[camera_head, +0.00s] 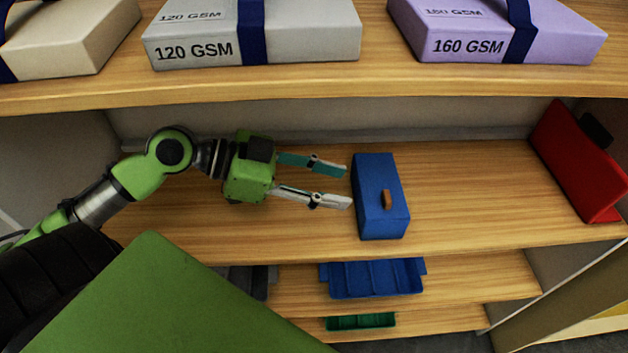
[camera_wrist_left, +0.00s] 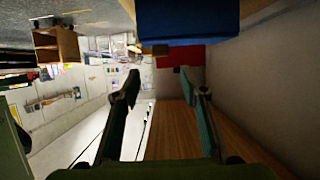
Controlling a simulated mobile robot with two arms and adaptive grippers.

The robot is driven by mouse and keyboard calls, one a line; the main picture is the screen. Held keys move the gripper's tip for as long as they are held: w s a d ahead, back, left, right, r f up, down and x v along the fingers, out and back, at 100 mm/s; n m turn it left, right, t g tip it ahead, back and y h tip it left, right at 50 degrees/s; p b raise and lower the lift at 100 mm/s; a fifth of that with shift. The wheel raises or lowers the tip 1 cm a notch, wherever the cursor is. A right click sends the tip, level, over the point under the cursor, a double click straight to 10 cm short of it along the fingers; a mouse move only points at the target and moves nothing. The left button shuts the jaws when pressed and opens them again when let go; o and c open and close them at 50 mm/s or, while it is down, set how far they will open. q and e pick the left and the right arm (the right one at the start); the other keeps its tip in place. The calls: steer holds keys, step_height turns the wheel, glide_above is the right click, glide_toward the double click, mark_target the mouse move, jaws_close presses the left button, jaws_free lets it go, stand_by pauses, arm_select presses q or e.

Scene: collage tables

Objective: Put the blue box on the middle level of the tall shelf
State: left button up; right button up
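The blue box (camera_head: 378,195) stands on a wooden shelf board (camera_head: 460,190) of the tall shelf, with a small brown tab on its front. My left gripper (camera_head: 349,187) is just left of the box, its two fingers apart and pointing at it. Nothing is between the fingers. In the left wrist view the blue box (camera_wrist_left: 188,22) fills the top, beyond the open fingertips (camera_wrist_left: 160,80). My right gripper is not in view.
A red binder-like object (camera_head: 578,165) leans at the right end of this board. Paper packs, grey (camera_head: 250,35) and lilac (camera_head: 495,30), lie on the board above. Blue (camera_head: 372,278) and green (camera_head: 360,321) trays sit on boards below. The board right of the box is clear.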

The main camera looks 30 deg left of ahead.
arm_select(q)
steer(key=shift+v, duration=1.6)
